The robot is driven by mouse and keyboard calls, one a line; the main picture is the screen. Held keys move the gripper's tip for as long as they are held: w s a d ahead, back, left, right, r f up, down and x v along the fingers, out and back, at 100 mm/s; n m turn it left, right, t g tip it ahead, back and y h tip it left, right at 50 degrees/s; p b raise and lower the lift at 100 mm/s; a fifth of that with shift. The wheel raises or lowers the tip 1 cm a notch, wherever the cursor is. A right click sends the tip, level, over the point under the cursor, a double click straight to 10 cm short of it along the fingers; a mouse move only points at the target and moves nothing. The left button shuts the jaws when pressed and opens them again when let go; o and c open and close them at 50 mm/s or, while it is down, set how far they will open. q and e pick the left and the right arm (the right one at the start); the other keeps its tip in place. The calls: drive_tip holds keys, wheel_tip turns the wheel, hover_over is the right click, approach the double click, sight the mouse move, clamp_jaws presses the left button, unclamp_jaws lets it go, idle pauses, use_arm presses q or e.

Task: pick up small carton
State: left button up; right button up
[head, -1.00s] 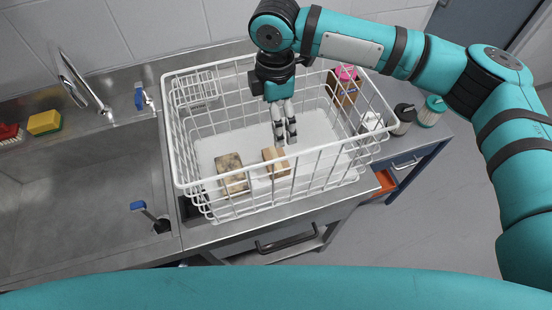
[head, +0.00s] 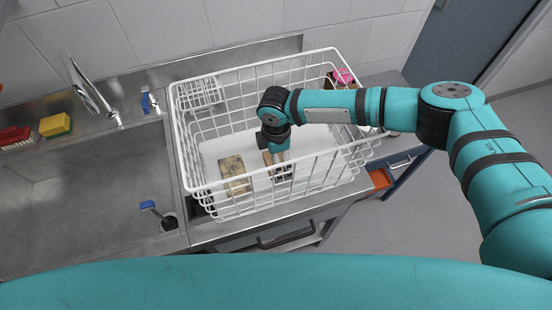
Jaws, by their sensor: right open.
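A small light-brown carton (head: 267,158) lies on the white floor of the wire basket, partly hidden by my right gripper. My right gripper (head: 281,173) points down inside the basket, at the carton's right side. Its fingers are open, and I cannot tell whether they touch the carton or stand around it. A larger speckled brown block (head: 234,174) lies just left of the carton. My left gripper is not in view.
The white wire basket (head: 186,162) stands on the steel counter, its walls around my gripper. A pink-topped item (head: 343,76) stands at the back right.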

drive_tip(key=shift+f, duration=1.05)
drive_tip(key=c, duration=0.9)
drive_tip(key=shift+o, duration=0.2)
drive_tip(key=shift+r, duration=0.1)
